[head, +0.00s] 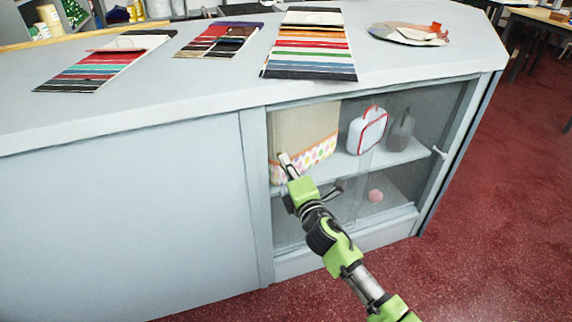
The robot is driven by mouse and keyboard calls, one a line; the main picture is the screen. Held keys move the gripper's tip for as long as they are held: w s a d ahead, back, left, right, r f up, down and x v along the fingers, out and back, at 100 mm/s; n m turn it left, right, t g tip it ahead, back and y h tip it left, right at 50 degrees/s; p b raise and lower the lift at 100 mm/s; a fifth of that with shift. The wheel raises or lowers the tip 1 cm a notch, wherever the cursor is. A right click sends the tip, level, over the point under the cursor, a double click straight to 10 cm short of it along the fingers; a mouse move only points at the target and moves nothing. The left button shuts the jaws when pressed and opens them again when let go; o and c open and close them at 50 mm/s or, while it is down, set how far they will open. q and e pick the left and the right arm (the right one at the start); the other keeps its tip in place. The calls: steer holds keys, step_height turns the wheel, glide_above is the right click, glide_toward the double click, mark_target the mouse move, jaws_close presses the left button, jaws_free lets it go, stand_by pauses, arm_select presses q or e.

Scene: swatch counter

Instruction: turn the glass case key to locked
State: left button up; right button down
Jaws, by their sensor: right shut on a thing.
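The glass case (390,184) is built into the front of the pale grey counter, with glass panes in a grey frame. My right gripper (286,161) reaches in from the lower right to the left part of the glass front. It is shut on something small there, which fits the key. The key itself I cannot make out, as the gripper covers it, so its turn position does not show. A small dark part (338,187) shows just right of the gripper; I cannot tell what it is. My left gripper is not in view.
Behind the glass are a patterned beige thing (295,130), a white bag with red trim (367,130), a grey bag (401,132) and a pink ball (375,196). Swatch cards (311,46) lie on the counter top (205,84). Red floor (500,190) is clear at right.

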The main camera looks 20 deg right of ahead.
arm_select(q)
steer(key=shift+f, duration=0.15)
arm_select(e)
steer(key=shift+m, duration=1.1)
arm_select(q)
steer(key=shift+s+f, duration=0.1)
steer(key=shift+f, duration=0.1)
arm_select(e)
steer(key=c, duration=2.3)
jaws_free()
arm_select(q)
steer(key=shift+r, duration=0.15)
arm_select(e)
steer(key=shift+f, duration=0.1)
steer(key=s, duration=1.2)
steer(key=shift+d, duration=0.2)
